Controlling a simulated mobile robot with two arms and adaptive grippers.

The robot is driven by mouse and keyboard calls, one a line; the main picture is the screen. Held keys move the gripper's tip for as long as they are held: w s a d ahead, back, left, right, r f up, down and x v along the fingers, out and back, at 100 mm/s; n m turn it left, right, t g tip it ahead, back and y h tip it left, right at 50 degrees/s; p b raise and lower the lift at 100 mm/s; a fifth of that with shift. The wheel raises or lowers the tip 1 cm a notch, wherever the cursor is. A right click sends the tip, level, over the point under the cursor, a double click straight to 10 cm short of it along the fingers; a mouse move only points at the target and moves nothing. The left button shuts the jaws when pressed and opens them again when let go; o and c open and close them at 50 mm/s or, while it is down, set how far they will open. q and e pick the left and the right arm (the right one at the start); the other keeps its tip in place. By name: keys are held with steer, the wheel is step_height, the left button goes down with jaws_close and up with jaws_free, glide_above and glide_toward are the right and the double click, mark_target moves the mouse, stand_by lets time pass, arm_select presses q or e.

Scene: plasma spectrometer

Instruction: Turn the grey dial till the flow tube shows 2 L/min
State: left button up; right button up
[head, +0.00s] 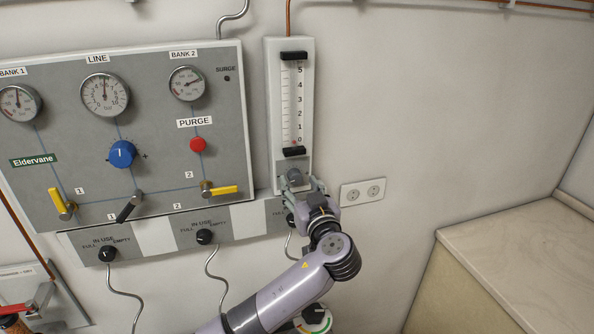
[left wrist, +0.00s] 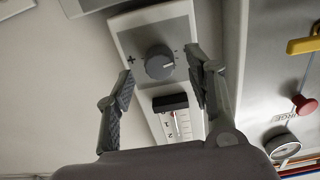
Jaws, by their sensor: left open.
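The grey dial (left wrist: 160,63) sits on the flow tube's pale backplate, with a plus mark on one side and a minus on the other. In the head view my gripper covers most of the dial. The flow tube (head: 292,105) has a scale from 0 to 5, and a small red float (head: 293,142) shows low, by the 0. My left gripper (head: 303,184) is at the dial. In the left wrist view its fingers (left wrist: 159,63) are spread on both sides of the dial, with gaps visible. My right gripper is out of view.
Left of the tube is a grey gas panel (head: 60,140) with gauges, a blue knob (head: 122,154), a red purge button (head: 197,145) and several levers. A wall socket (head: 362,192) is right of my gripper. A counter (head: 500,255) stands at the right; the wall between is bare.

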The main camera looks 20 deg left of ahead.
mark_target(295, 177)
arm_select(q)
steer(key=shift+p+x, duration=0.4)
steer(key=shift+x, duration=1.1)
